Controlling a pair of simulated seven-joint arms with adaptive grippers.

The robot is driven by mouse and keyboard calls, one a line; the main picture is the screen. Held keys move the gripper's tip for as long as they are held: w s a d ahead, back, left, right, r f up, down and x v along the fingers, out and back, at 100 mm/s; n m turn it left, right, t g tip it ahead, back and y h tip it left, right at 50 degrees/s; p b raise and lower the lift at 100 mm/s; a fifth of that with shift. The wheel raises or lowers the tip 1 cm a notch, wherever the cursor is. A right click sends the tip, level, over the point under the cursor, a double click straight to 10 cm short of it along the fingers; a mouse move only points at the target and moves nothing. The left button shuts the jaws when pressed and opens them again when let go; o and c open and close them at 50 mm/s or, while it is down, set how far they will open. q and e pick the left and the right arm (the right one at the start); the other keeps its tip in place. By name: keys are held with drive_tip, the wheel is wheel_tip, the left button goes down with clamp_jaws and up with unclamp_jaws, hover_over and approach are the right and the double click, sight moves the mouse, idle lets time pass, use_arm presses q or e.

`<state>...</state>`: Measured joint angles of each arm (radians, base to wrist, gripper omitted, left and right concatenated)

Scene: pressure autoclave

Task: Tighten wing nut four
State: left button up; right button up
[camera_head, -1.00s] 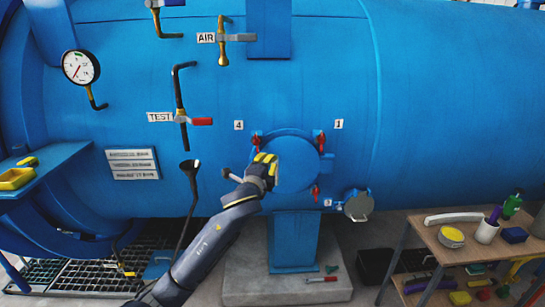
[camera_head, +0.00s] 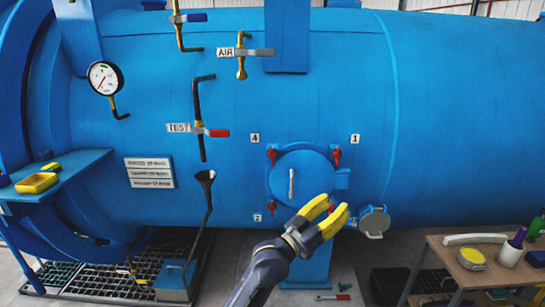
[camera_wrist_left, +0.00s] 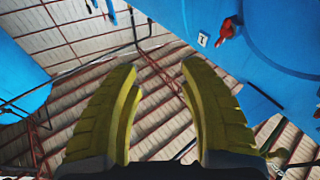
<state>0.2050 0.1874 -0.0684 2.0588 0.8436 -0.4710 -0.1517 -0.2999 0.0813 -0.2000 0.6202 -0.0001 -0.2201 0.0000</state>
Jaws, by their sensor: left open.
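Wing nut four (camera_head: 271,155) is the red one beside the "4" label (camera_head: 255,138), at the upper left rim of the round blue hatch (camera_head: 305,170). It is uncovered in the head view. My left gripper (camera_head: 338,208) has yellow fingers, spread and empty, in front of the hatch's lower right edge, below and right of wing nut four. The wrist view shows both fingers (camera_wrist_left: 160,75) apart with nothing between them. That view also shows a red wing nut (camera_wrist_left: 229,29) beside a small label. My right gripper is not in view.
More red wing nuts sit at the hatch's upper right (camera_head: 337,156) and lower left (camera_head: 273,207). A grey handle (camera_head: 291,183) stands out from the hatch. A round grey cap (camera_head: 374,221) is at the lower right. A cluttered bench (camera_head: 440,255) stands at the right.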

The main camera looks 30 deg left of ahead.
use_arm(q)
wheel_tip(320, 180, up, 3)
drive_tip(key=s+a+n+t+y, duration=0.15)
drive_tip(key=n+t, duration=0.25)
drive_tip(key=n, duration=0.7)
drive_tip(key=m+g+y, duration=0.5)
drive_tip(key=m+y, duration=1.4)
drive_tip(key=m, duration=1.7)
approach(272, 156)
drive_tip(key=x, duration=1)
drive_tip(key=shift+w+a+r, duration=0.1)
drive_tip(key=shift+w, duration=0.15)
drive_tip(key=shift+c, duration=0.2)
clamp_jaws()
